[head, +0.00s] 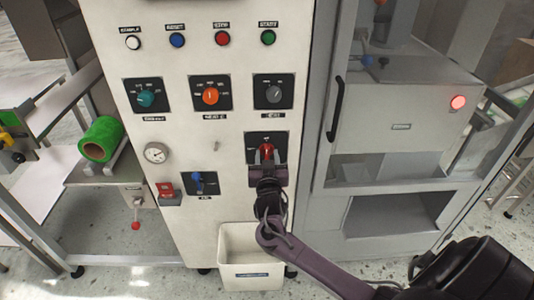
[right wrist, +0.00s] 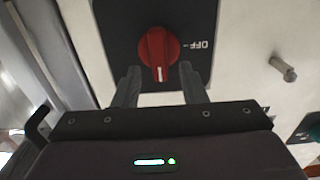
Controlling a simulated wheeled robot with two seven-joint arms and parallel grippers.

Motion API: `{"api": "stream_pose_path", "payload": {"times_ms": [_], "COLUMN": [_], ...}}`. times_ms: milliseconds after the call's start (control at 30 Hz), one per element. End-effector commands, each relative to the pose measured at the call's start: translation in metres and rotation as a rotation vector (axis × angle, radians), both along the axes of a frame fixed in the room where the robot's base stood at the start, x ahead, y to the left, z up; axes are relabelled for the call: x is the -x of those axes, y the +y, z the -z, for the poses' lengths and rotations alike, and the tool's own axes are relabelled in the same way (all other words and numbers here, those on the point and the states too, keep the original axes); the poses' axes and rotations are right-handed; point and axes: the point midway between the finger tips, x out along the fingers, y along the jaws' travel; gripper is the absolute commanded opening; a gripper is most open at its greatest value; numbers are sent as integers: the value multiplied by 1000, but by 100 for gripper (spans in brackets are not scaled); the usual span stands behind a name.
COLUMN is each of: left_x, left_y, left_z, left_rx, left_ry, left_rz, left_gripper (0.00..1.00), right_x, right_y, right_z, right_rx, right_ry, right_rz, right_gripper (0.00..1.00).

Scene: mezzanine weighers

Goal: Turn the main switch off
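The red main switch (head: 267,152) is a rotary knob on a black plate on the white panel. It also shows in the right wrist view (right wrist: 158,50), where its white mark points down and away from the "OFF" label to its right. My right gripper (head: 268,166) is in front of this switch and partly covers it in the head view. In the right wrist view its fingers (right wrist: 159,84) are apart, one toward each side of the knob's lower part. I cannot tell whether they touch it. My left gripper is not in view.
Other dials, teal (head: 147,98), orange (head: 211,96) and grey (head: 274,94), sit above, below a row of buttons. A blue switch (head: 198,184) and red padlock-like piece (head: 166,190) are lower left. A white bin (head: 250,238) stands below. A peg (right wrist: 283,67) sticks out beside the switch.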

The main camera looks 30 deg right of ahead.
Motion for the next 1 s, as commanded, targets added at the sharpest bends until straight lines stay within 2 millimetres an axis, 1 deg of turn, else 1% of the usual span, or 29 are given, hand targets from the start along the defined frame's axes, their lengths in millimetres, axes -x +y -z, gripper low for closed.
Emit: {"api": "stream_pose_path", "payload": {"times_ms": [133, 367, 467, 667, 700, 1000], "left_x": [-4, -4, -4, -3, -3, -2], "left_y": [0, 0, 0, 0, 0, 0], "left_z": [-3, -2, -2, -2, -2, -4], "left_rx": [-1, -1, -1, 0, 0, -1], "left_ry": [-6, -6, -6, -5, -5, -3], "left_rz": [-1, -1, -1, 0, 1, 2], "left_gripper": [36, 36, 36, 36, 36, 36], "right_x": [-8, -8, -8, -8, -8, -8], "right_y": [-5, -5, -5, -5, -5, -5], "right_z": [0, 0, 0, 0, 0, 0], "right_rx": [1, 0, 0, 0, 0, 25], "right_ry": [1, 1, 1, 1, 1, 17], "right_rz": [-1, -1, -1, -1, -1, -1], "right_gripper": [38, 38, 28, 2, 0, 0]}}
